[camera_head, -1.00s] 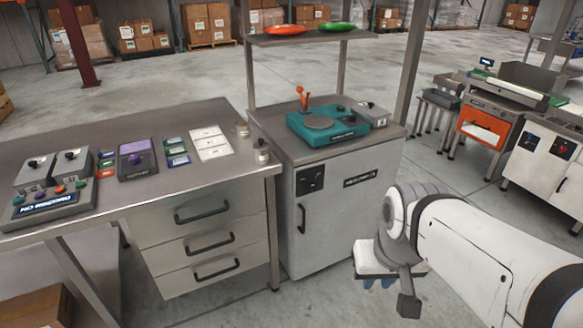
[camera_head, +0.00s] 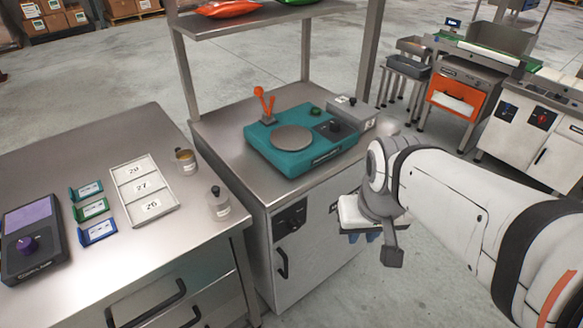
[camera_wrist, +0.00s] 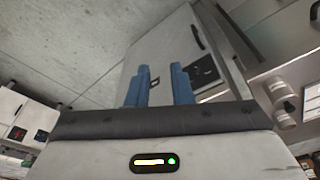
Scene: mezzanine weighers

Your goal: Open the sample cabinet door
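The sample cabinet (camera_head: 320,262) is a white cabinet under a steel top, and its door looks shut. A black upright handle (camera_head: 282,262) is on the door's left side, below a dark lock plate (camera_head: 290,219). The wrist view shows the cabinet (camera_wrist: 160,48) tilted, with the handle (camera_wrist: 198,38) and the dark plate beyond the fingers. My gripper (camera_head: 361,238) is in front of the door's right part, to the right of the handle and apart from it. In the wrist view its two blue fingers (camera_wrist: 160,68) stand apart with nothing between them.
A teal scale (camera_head: 295,140) stands on the cabinet top below a steel shelf (camera_head: 270,27). A steel table (camera_head: 130,120) with drawers, cards and small jars adjoins at left. An orange-fronted weigher (camera_head: 455,95) stands back right. Open concrete floor lies between.

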